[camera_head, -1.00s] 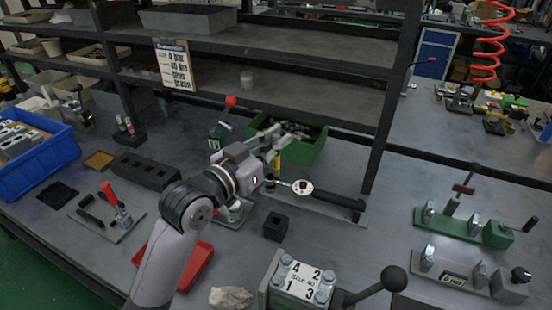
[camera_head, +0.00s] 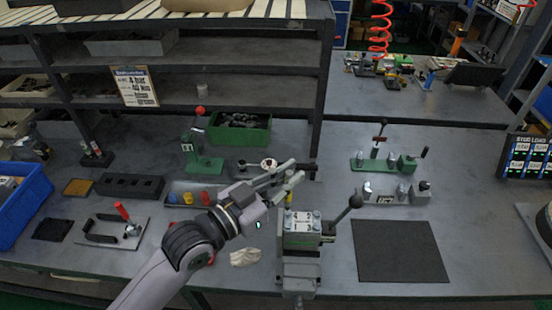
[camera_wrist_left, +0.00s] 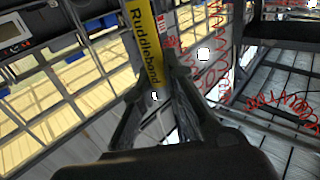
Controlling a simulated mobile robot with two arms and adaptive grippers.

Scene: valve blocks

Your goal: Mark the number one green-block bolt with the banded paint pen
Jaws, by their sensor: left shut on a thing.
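My left gripper (camera_head: 293,171) is shut on a yellow paint pen (camera_head: 289,198), which hangs below the fingers. In the left wrist view the pen (camera_wrist_left: 146,42) stands between the fingers (camera_wrist_left: 158,88), with dark lettering reading "Ruddleband". The numbered block (camera_head: 300,241), greenish-grey with bolts and a white number plate (camera_head: 301,221) on top, stands in a mount at the front. The pen is just above and behind its top, and I cannot tell whether they touch. The bolt numbers are too small to read now. My right gripper is out of view.
A black-knobbed lever (camera_head: 346,211) rises right of the block. A dark mat (camera_head: 400,250) lies to its right. A green fixture (camera_head: 375,163) and a grey fixture (camera_head: 397,196) stand behind. A white rag (camera_head: 245,257) lies left. A green bin (camera_head: 240,130) is at the back.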

